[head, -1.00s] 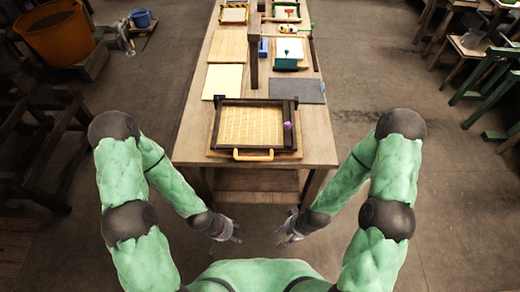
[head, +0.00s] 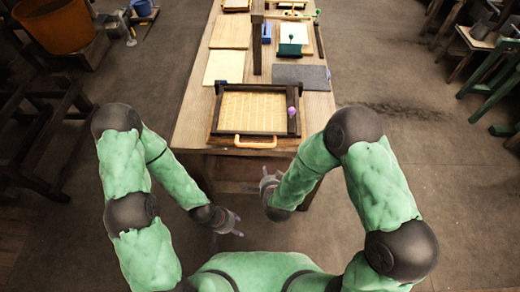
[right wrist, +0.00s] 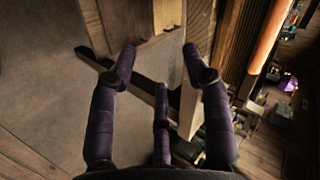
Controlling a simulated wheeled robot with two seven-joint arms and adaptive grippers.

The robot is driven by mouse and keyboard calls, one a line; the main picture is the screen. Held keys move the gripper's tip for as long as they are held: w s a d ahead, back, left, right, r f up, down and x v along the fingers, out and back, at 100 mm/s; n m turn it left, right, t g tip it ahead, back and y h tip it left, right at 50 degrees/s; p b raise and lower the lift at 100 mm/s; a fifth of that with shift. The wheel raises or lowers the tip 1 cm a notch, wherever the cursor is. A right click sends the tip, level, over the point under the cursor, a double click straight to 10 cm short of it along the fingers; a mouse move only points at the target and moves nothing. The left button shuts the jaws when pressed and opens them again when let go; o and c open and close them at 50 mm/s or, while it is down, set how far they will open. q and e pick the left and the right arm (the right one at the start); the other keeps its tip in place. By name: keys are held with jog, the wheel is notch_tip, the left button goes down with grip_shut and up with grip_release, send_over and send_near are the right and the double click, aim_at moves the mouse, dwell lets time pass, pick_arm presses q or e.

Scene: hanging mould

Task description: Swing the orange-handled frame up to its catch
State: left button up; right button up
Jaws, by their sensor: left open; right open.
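The dark wooden frame (head: 222,115) lies flat on a board at the table's near end, with a pale laid mesh inside it. Its orange handle (head: 255,143) sticks out over the near edge; an orange bar, likely the handle, shows in the right wrist view (right wrist: 269,38). A dark upright post (head: 257,48) stands behind the frame; I cannot tell whether it carries the catch. My right gripper (head: 269,181) is open and empty, below and right of the handle; its spread fingers (right wrist: 160,80) touch nothing visible. My left gripper (head: 238,226) is open and empty, lower, short of the table.
The table (head: 195,125) runs away from me. A purple knob (head: 292,111) sits at the frame's right side. A cream sheet (head: 223,67), a grey mat (head: 302,76) and a teal box (head: 290,50) lie farther back. Floor on both sides is clear near the table.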

aim_at(260, 146)
jog(key=a+r+m+t+h+b, duration=0.2)
jog(key=a+r+m+t+b, duration=0.15)
jog(key=r+m+t, duration=0.3)
jog(key=shift+g, duration=0.45)
jog(key=x, duration=0.3)
jog(key=b+x, duration=0.1)
jog(key=x, duration=0.2)
jog(key=b+x, duration=0.1)
jog(key=x, duration=0.3)
jog(key=shift+a+r, duration=0.15)
jog(key=shift+r, duration=0.3)
grip_shut()
